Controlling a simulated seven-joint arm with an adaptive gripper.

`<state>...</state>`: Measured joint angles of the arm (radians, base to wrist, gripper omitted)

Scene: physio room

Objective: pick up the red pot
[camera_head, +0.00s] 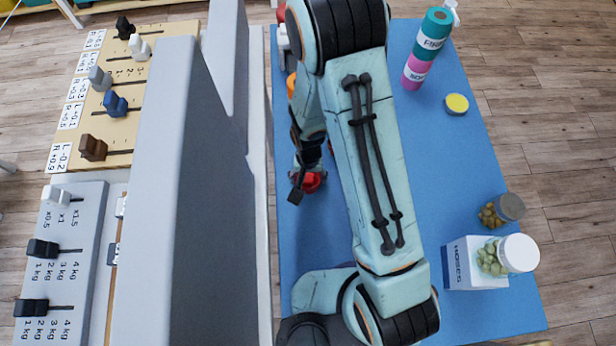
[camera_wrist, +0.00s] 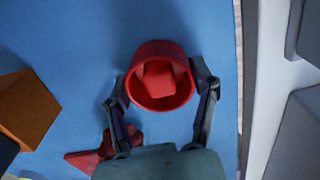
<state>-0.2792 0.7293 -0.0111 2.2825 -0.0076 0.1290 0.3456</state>
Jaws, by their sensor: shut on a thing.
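The red pot (camera_wrist: 150,50) is in the upper middle of the wrist view, its open mouth facing the camera. A red block-like shape (camera_wrist: 160,78) shows inside it. My gripper (camera_wrist: 163,85) is shut on the pot, with one finger against each side. In the head view the red pot (camera_head: 313,183) is small and partly covered by my gripper (camera_head: 303,178) and arm. I cannot tell whether the pot touches the blue table.
The blue table (camera_head: 460,150) has bottles (camera_head: 432,38), a yellow-topped jar (camera_head: 457,103) and a box (camera_head: 460,262) with jars on the right. An orange block (camera_wrist: 30,108) and a red piece (camera_wrist: 88,160) lie near the pot. A grey panel (camera_head: 190,190) stands left.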

